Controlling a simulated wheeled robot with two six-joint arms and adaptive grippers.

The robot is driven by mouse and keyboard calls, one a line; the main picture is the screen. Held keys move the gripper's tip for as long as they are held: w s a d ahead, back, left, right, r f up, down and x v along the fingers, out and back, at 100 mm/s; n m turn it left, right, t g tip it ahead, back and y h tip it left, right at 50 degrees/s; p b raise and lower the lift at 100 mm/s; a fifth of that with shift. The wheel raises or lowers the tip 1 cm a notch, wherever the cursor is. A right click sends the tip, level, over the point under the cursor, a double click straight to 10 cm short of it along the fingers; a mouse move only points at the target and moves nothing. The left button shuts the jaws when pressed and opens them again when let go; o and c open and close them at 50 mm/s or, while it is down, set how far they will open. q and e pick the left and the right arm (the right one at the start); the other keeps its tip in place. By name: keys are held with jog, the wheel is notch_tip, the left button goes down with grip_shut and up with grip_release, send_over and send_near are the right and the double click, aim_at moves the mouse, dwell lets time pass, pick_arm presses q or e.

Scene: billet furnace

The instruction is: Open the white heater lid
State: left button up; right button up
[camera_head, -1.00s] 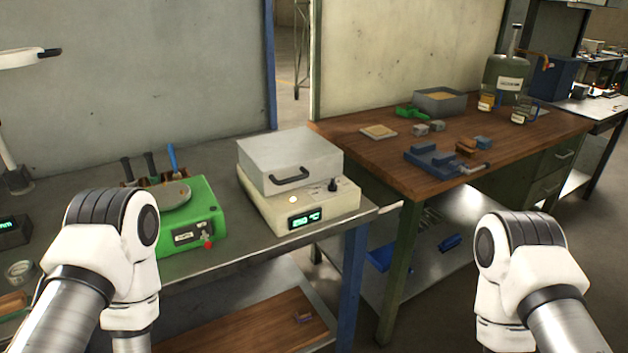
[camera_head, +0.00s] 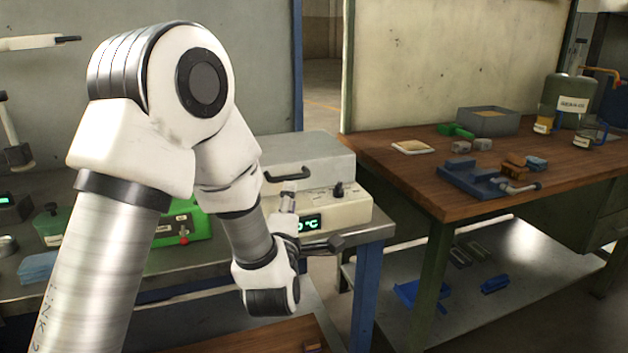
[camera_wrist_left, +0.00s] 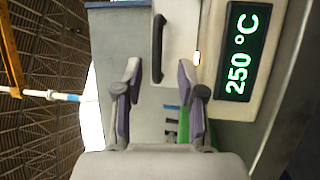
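The white heater (camera_head: 345,210) stands on the metal bench with its pale grey lid (camera_head: 310,150) down. A dark bar handle (camera_head: 288,173) is on the lid's front face; it also shows in the left wrist view (camera_wrist_left: 158,48). My left gripper (camera_head: 289,190) is just in front of and below the handle, partly hidden by my own arm. In the left wrist view the two fingers (camera_wrist_left: 158,78) are spread with the handle lying ahead, between their lines, and nothing held. The green display (camera_wrist_left: 240,50) reads 250 °C. My right gripper is out of view.
A green device (camera_head: 183,225) is left of the heater, mostly hidden behind my left arm. A wooden workbench (camera_head: 400,175) at the right carries a blue vise (camera_head: 475,182), a grey bin (camera_head: 488,121) and bottles. The floor between the benches is open.

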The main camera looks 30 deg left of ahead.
aim_at(291, 177)
pick_arm(q)
jog(key=p+x, duration=0.1)
jog(key=x, duration=0.6)
jog(key=shift+w+a+r, duration=0.2)
jog(key=shift+a, duration=0.15)
jog(key=shift+s+d+r, duration=0.1)
jog(key=shift+s, duration=0.05)
grip_shut()
